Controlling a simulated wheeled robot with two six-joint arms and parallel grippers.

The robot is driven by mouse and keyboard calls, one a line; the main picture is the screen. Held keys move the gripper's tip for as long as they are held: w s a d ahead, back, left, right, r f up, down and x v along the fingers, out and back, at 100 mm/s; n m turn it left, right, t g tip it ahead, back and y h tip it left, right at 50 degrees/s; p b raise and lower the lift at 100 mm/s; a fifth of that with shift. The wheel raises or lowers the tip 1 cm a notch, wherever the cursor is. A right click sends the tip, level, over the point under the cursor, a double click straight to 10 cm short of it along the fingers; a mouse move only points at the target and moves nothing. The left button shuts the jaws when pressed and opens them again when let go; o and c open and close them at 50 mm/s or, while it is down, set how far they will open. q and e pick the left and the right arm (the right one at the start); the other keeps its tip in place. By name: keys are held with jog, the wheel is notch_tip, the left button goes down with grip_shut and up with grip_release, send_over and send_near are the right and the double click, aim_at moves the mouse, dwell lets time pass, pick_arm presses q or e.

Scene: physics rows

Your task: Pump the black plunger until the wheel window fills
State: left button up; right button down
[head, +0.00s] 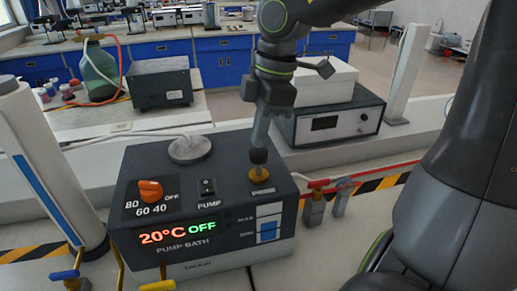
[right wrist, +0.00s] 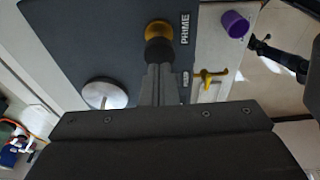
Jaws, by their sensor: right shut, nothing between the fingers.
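The pump bath (head: 200,205) is a dark box on the bench. Its black plunger (head: 259,157) stands on a brass collar (head: 260,173) beside the PRIME label. My right gripper (head: 261,136) points down, shut and empty, with its fingertips at the top of the plunger knob; whether they touch is unclear. In the right wrist view the closed fingers (right wrist: 158,78) overlap the plunger (right wrist: 158,51). On the front, a small window (head: 269,229) beside level marks shows blue and white bands. I see no separate wheel. My left gripper is not in view.
The panel has an orange knob (head: 150,191), a PUMP switch (head: 207,187) and a display (head: 178,233) reading 20°C OFF. A grey disc (head: 189,149) sits on top. Yellow-handled valves stand at the front left, red tubing (head: 380,169) at right. A purple cup (right wrist: 235,23) shows in the wrist view.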

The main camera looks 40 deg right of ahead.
notch_tip(320, 180, up, 5)
jog(key=p, duration=0.5)
dwell(0.3)
